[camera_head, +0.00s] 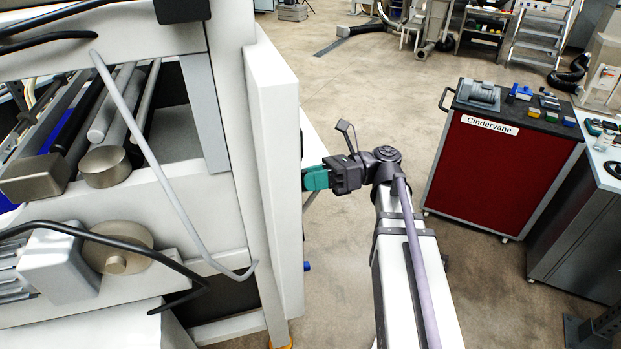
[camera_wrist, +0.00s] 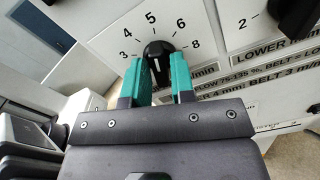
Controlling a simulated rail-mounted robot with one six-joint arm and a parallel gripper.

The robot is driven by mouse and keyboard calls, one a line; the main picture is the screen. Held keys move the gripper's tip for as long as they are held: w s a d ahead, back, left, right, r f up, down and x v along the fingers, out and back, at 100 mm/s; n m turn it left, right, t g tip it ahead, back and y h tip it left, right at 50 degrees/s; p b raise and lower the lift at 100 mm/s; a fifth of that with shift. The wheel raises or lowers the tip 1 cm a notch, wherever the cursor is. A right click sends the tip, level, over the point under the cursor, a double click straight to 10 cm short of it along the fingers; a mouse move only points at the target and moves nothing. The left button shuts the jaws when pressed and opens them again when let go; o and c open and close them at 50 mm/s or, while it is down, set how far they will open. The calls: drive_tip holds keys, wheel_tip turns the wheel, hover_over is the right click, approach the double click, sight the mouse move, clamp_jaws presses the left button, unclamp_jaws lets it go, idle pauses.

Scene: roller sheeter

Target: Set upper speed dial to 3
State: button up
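The upper speed dial (camera_wrist: 157,52) is a black knob with a white pointer mark on a pale panel in the wrist view. Printed numbers 3, 4, 5, 6 and 8 run around it from left to right. The white mark lies near the middle of the knob; I cannot tell which number it marks. My gripper (camera_wrist: 157,75) has its teal fingers at the knob, one on each side. They hide parts of its sides, and I cannot tell whether both touch it. In the head view my gripper (camera_head: 311,178) is at the machine's right side, and the dial is hidden.
A second black dial (camera_wrist: 296,16) sits to the right, above a label starting "LOWER". Printed label strips (camera_wrist: 265,60) lie below it. In the head view, the white machine panel (camera_head: 273,170) stands left of my arm. A red cabinet (camera_head: 495,175) stands right, with open floor between.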

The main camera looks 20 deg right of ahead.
clamp_jaws()
drive_tip(key=n, duration=1.5)
drive_tip(key=shift+n, duration=0.3)
idle(0.6)
drive_tip(key=shift+o, duration=1.7)
unclamp_jaws()
